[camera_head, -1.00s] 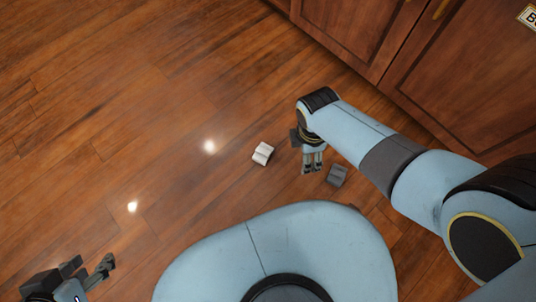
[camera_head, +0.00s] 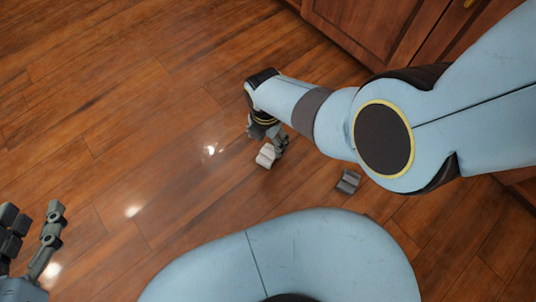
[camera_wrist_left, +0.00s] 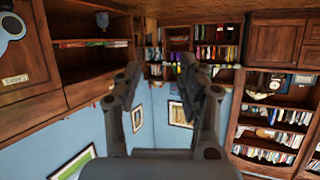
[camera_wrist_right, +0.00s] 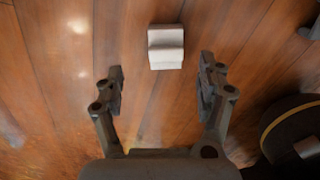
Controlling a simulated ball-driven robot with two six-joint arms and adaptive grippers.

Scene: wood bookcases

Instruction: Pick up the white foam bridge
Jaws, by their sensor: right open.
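The white foam bridge (camera_head: 266,156) is a small pale block lying on the wood floor. In the right wrist view the white foam bridge (camera_wrist_right: 166,47) lies just beyond the fingertips, a little right of the middle between them. My right gripper (camera_wrist_right: 160,82) is open and empty, pointing down at the floor. In the head view my right gripper (camera_head: 281,146) is right beside the bridge, at its right; whether they touch cannot be told. My left gripper (camera_head: 36,222) is open and empty at the lower left, far from the bridge; it also shows open in the left wrist view (camera_wrist_left: 173,82).
A grey block (camera_head: 348,181) lies on the floor to the right of the bridge, under my right arm. Wood cabinets (camera_head: 370,30) stand along the upper right. The floor left of the bridge is clear. The left wrist view shows bookcases (camera_wrist_left: 272,115) and blue walls.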

